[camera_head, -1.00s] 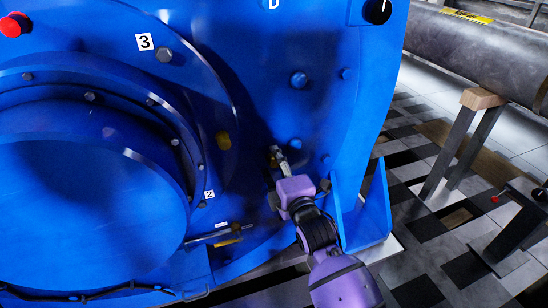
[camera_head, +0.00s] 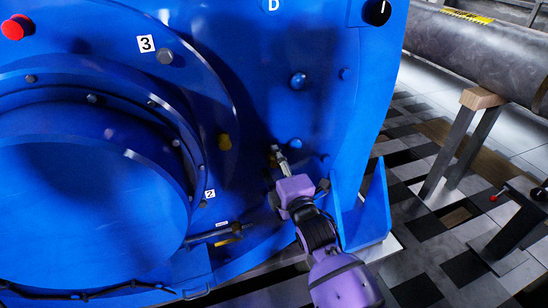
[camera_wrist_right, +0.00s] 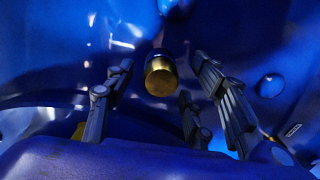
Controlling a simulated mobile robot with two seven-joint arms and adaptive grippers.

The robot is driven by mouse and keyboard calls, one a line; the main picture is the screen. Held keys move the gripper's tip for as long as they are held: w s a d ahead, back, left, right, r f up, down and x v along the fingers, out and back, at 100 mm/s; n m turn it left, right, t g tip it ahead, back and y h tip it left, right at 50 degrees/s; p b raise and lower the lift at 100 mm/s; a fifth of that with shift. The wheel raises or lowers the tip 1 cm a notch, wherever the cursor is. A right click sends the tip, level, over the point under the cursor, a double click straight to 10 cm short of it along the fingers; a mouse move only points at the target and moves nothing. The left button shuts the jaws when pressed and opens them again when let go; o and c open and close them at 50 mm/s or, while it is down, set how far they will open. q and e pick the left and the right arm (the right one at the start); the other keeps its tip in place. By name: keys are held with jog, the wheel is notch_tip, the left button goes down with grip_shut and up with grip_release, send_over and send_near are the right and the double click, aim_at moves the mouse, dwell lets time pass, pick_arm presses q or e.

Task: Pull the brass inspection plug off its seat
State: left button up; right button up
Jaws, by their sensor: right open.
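The brass plug (camera_head: 224,141) stands out from the blue motor housing (camera_head: 262,75), right of the large round cover in the head view. In the right wrist view the round brass end of a plug with a dark collar (camera_wrist_right: 160,75) shows beyond and between my finger tips. I take it for the same plug. My right gripper (camera_head: 272,172) is to the right of the plug in the head view, with its fingers spread and nothing between them. In the right wrist view its fingers (camera_wrist_right: 158,90) stand apart on both sides of the plug, with no contact visible. My left gripper is not in view.
Another brass fitting (camera_head: 236,230) and a thin rod sit lower on the housing. Bolt heads (camera_head: 298,80) stick out around. A blue bracket (camera_head: 362,212) rises right of my right arm. A grey pipe (camera_head: 480,50) on a trestle is at the right.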

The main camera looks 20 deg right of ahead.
aim_at(276, 164)
jog(key=shift+c, duration=0.4)
jog(key=shift+f, duration=0.15)
grip_shut()
jog(key=shift+s, duration=0.15)
jog(key=shift+s+d+f+p, duration=0.15)
jog(key=shift+s+p, duration=0.4)
jog(key=shift+s, duration=0.7)
jog(key=shift+s+r+p, duration=0.25)
jog(key=shift+s+p, duration=0.1)
jog(key=shift+s, duration=0.35)
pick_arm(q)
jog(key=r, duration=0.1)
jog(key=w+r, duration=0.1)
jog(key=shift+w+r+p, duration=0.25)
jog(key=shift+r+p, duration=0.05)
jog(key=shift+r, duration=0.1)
pick_arm(e)
jog(key=shift+s, duration=0.9)
